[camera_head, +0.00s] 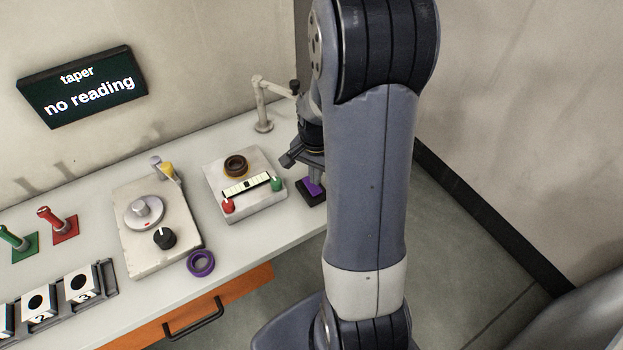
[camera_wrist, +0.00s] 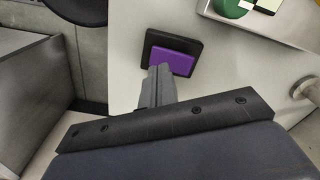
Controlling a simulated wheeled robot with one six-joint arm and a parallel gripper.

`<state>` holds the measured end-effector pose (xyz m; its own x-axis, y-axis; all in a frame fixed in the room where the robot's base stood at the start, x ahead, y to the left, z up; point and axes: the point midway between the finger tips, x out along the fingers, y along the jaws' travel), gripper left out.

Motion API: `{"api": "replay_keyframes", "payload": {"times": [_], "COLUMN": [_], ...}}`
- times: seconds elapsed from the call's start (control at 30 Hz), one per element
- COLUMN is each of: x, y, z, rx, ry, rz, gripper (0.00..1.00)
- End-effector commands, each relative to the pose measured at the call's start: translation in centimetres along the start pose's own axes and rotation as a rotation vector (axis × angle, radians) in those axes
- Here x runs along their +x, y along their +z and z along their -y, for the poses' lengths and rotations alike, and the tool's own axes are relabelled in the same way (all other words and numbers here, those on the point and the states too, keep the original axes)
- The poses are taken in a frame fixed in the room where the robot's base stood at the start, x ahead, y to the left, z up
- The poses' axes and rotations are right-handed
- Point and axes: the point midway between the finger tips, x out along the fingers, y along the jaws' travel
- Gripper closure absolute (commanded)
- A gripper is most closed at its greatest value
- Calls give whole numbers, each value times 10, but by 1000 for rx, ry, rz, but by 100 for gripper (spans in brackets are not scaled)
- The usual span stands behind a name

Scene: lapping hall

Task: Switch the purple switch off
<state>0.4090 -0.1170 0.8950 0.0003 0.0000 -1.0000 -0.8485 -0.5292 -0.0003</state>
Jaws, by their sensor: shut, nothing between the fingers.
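The purple switch (camera_head: 313,187) is a purple rocker in a dark square base at the right end of the bench, partly hidden by my arm. In the wrist view the purple switch (camera_wrist: 173,61) shows near the top middle, its rocker face clear at the far side. My gripper (camera_wrist: 158,72) is shut and empty, its fingertips at the near edge of the rocker; I cannot tell whether they touch it. In the head view my gripper (camera_head: 314,176) is just above the switch. I cannot tell which way the rocker is tilted.
A box with a brown ring, red and green knobs (camera_head: 245,186) stands left of the switch. A jointed stand (camera_head: 263,122) is behind. Further left are a dial plate (camera_head: 130,248), a purple ring (camera_head: 201,263) and red and green levers (camera_head: 58,222). A wall display (camera_head: 84,88) reads "taper no reading".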

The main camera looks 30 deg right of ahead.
Motion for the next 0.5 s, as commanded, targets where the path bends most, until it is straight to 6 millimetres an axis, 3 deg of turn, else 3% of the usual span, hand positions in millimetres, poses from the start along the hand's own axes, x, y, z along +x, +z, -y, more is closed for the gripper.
{"api": "replay_keyframes", "payload": {"times": [0.5], "x": [-43], "y": [0], "z": [0], "rx": [0], "ry": [0], "rz": [0], "gripper": [100]}}
